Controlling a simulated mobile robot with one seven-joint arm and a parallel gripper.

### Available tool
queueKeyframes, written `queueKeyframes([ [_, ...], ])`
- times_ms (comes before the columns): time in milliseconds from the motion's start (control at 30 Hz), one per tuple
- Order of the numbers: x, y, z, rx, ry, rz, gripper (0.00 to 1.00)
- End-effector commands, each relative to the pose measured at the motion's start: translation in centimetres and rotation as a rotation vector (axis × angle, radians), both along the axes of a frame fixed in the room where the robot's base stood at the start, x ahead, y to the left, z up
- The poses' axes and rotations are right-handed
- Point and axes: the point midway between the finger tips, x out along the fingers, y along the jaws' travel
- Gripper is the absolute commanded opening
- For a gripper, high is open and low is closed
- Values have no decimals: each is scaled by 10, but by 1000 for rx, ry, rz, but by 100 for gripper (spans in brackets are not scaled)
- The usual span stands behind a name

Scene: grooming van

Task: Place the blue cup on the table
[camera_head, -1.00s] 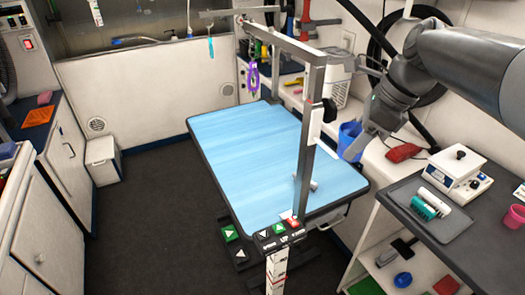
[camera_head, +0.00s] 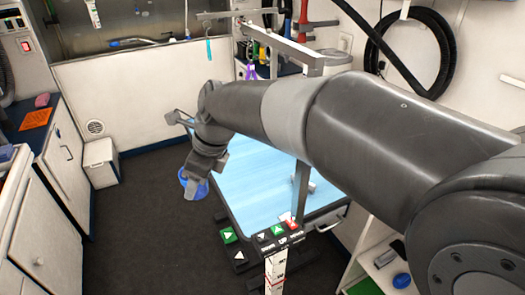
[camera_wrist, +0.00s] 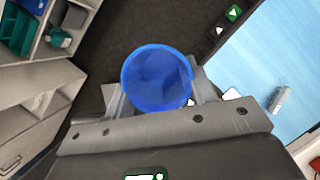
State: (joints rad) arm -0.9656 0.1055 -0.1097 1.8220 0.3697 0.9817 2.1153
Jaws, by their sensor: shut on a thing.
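The blue cup (camera_head: 193,187) is in my gripper (camera_head: 196,178), left of the grooming table in the head view. The wrist view shows the cup (camera_wrist: 157,78) between the two fingers of my gripper (camera_wrist: 155,98), its round opening toward the camera and dark floor around it. The table (camera_head: 250,193) has a light blue top; my arm covers its far and right parts in the head view. A strip of the table top (camera_wrist: 282,60) shows at the right of the wrist view.
A metal post (camera_head: 301,190) with an overhead arm rises at the table's near right edge. A small grey piece (camera_wrist: 282,98) lies on the table top. Button pads (camera_head: 277,233) sit at the near end. Cabinets (camera_head: 60,160) line the left; dark floor lies between.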

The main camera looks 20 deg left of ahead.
Motion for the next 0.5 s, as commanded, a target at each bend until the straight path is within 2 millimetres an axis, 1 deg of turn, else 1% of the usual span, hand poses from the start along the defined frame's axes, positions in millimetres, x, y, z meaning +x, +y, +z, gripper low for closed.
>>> queueKeyframes([
  [33,9,4,-9,-3,1,-29,29],
  [167,38,13,-31,-4,2,-123,29],
  [233,58,16,-45,-5,2,-183,29],
  [367,101,21,-75,-6,1,-310,29],
  [400,115,22,-84,-6,-1,-349,29],
  [467,135,24,-98,-6,0,-407,29],
  [500,149,24,-107,-6,-1,-443,29],
])
